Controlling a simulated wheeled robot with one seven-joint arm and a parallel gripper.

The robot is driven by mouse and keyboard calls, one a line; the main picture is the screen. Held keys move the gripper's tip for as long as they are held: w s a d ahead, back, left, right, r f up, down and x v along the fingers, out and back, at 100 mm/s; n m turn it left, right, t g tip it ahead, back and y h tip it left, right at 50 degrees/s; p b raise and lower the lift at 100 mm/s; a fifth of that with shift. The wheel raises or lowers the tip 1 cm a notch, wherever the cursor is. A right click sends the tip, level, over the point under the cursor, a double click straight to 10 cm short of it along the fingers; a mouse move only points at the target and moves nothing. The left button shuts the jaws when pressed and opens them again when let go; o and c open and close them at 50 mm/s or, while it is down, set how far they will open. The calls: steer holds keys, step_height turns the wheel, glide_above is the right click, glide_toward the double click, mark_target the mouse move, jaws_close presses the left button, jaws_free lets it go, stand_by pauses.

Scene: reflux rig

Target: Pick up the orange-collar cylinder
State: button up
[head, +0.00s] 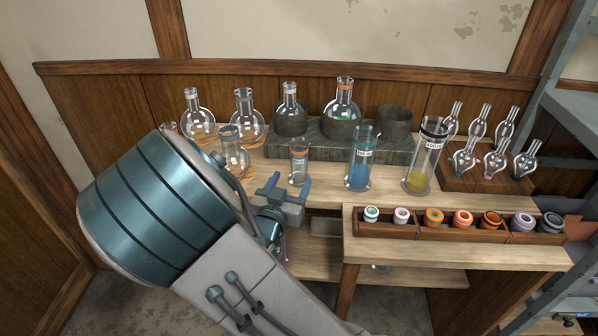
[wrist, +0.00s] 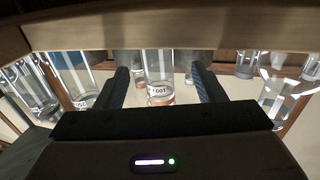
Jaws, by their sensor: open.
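The orange-collar cylinder (head: 299,162) is a small clear glass cylinder with an orange band near its top and a white label. It stands upright on the wooden bench, left of the blue-filled cylinder. My gripper (head: 287,187) is open and low, just on the near side of the cylinder. In the wrist view the cylinder (wrist: 159,68) appears upside down between the two dark fingers of my gripper (wrist: 162,82), with gaps on both sides. No grip on it shows. How deep it sits between the fingers is hard to tell.
A blue-filled cylinder (head: 361,160) and a yellow-filled, black-collar cylinder (head: 425,157) stand to the right. Behind is a grey block (head: 320,148) holding flasks. A raised shelf (head: 450,250) with ring trays is at front right.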

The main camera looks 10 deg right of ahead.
mark_target(301, 163)
steer(key=x, duration=0.8)
steer(key=shift+s+d+r+b, duration=0.1)
steer(key=shift+d+r+b, duration=0.1)
steer(key=shift+b, duration=0.2)
steer(key=c, duration=1.1)
